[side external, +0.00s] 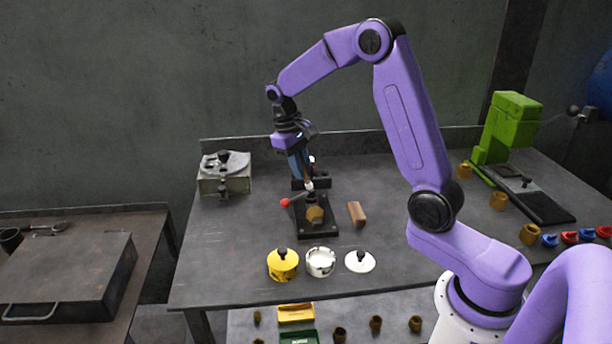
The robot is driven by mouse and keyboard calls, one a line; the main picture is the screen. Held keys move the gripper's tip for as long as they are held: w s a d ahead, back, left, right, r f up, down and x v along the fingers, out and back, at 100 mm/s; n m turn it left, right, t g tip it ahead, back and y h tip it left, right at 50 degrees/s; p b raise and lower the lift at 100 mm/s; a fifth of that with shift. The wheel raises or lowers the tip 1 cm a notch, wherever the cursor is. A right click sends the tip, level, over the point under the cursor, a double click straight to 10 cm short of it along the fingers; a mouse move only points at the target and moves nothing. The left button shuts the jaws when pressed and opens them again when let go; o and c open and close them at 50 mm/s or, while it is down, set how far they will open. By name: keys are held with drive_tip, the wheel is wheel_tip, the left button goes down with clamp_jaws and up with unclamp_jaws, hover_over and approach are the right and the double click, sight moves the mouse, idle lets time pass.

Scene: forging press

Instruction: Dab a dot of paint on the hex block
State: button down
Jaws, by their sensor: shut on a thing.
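The hex block (314,215) is a small tan-brown block sitting in a dark clamp fixture (318,231) with a red-knobbed lever (285,202). My gripper (307,178) points down just above the block and is shut on a slim brush-like tool (309,186) with a pale end. The tool is small in the picture, and I cannot tell whether its lower end touches the block. An open white pot (320,263) stands in front of the fixture. Its likely lid, a white disc with a black knob (359,262), lies to the right. A yellow pot (282,265) with a black-knobbed lid stands to the left.
A wooden block (357,214) lies right of the fixture. A grey box-like device (224,175) stands at the back left. A green press (507,127) and several brown, blue and red pieces are at the right. The left table middle is clear.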

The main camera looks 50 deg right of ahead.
drive_tip(key=shift+w+x, duration=0.15)
drive_tip(key=shift+x, duration=1.2)
drive_tip(key=shift+w+x, duration=0.15)
drive_tip(key=shift+x, duration=1.2)
drive_tip(key=shift+w+x, duration=0.15)
drive_tip(key=shift+x, duration=1.15)
drive_tip(key=shift+s+d+f, duration=0.1)
drive_tip(key=shift+s+d, duration=0.2)
drive_tip(key=shift+d, duration=0.3)
drive_tip(key=shift+s+d, duration=0.3)
drive_tip(key=shift+d, duration=0.35)
drive_tip(key=shift+w+a, duration=0.25)
drive_tip(key=shift+a, duration=0.4)
drive_tip(key=shift+w+a, duration=0.25)
drive_tip(key=shift+a, duration=0.4)
drive_tip(key=shift+w+a, duration=0.25)
drive_tip(key=shift+a, duration=0.35)
drive_tip(key=shift+s+d+v, duration=0.2)
drive_tip(key=shift+v, duration=1.15)
drive_tip(key=shift+s+d+v, duration=0.2)
drive_tip(key=shift+v, duration=1.1)
drive_tip(key=shift+s+d+v, duration=0.2)
drive_tip(key=shift+v, duration=1.15)
